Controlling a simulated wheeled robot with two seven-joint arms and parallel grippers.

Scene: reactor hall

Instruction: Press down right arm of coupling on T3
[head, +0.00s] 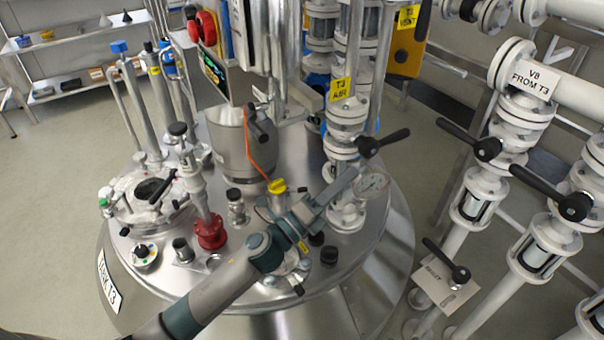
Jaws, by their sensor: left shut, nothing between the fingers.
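The steel vessel marked TANK T3 (109,281) fills the middle of the head view, with fittings all over its lid. My left arm comes in from the lower left across the lid. My left gripper (345,181) is shut and empty, in front of the white flanged pipe at the lid's right side and near a pressure gauge (372,183). A fitting (290,272) with a small dark lever (298,289) sits partly hidden under my left wrist. I cannot tell for sure whether it is the coupling, or which arm is its right one. My right gripper is not in view.
The T3 AIR pipe (346,112) with a black-handled valve (384,142) rises behind the gripper. A red fitting (210,231) and a yellow-capped fitting (277,187) stand on the lid. White pipes with black valve levers (470,139) fill the right. Open floor shows left.

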